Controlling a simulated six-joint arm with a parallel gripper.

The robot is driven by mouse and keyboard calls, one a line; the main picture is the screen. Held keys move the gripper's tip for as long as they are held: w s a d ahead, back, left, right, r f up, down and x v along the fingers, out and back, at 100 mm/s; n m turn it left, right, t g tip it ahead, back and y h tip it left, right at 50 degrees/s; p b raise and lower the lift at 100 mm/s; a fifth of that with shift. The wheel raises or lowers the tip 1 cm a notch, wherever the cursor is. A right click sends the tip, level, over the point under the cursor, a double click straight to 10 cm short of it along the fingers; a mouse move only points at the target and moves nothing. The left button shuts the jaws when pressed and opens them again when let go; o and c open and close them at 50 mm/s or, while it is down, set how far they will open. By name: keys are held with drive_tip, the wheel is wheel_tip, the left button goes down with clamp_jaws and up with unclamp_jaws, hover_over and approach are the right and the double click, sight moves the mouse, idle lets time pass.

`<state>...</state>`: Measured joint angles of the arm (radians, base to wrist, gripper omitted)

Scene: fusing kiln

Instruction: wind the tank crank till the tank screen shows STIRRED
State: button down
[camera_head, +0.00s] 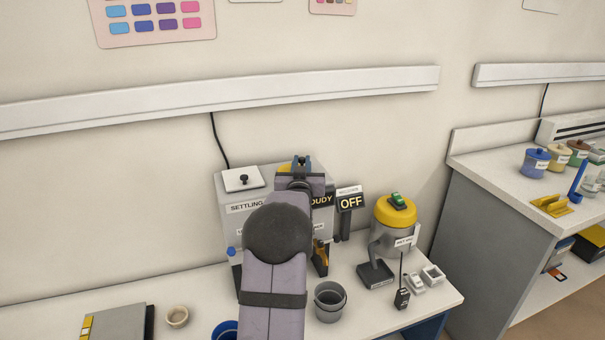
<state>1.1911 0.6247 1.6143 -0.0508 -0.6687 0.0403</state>
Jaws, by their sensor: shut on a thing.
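The grey settling tank (230,222) stands on the counter against the wall, its label reading "SETTLING" with the rest hidden. My arm covers the tank's middle. Its screen (322,199) is partly hidden by my arm; the letters "OUDY" show in yellow on black. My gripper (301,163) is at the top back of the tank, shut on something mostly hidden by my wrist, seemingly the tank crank. A bit of yellow (284,168) shows just left of the gripper. The crank's handle and its angle cannot be made out.
A small sign (350,201) reading "OFF" and a yellow-topped vacuum (396,212) stand right of the tank. A grey bucket (330,302), a small bowl (177,316) and a blue container (226,331) are in front. A second counter (490,180) is at right.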

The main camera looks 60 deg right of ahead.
drive_tip(key=m+g, duration=0.1)
drive_tip(key=g+h, duration=0.1)
drive_tip(key=shift+w+a+m+g, duration=0.15)
drive_tip(key=shift+a+m+g, duration=0.15)
drive_tip(key=shift+m+g, duration=0.1)
drive_tip(key=shift+w+a+r+m+g+p, duration=0.15)
drive_tip(key=shift+m+g+p, duration=0.25)
drive_tip(key=shift+g, duration=0.2)
drive_tip(key=shift+s+a+m+g+p, duration=0.1)
drive_tip(key=shift+m+g+p, duration=0.15)
drive_tip(key=shift+m+g, duration=0.25)
drive_tip(key=g+p, duration=0.1)
drive_tip(key=m+g+p, duration=0.1)
drive_tip(key=g+p, duration=0.1)
drive_tip(key=shift+w+a+m+g+h, duration=0.15)
drive_tip(key=shift+a+m+g+h, duration=0.15)
drive_tip(key=shift+m, duration=0.1)
drive_tip(key=shift+m+g+p, duration=0.8)
drive_tip(key=shift+g+p, duration=0.3)
drive_tip(key=shift+p, duration=0.1)
drive_tip(key=shift+a, duration=0.1)
drive_tip(key=c, duration=1.6)
unclamp_jaws()
drive_tip(key=shift+c, duration=0.2)
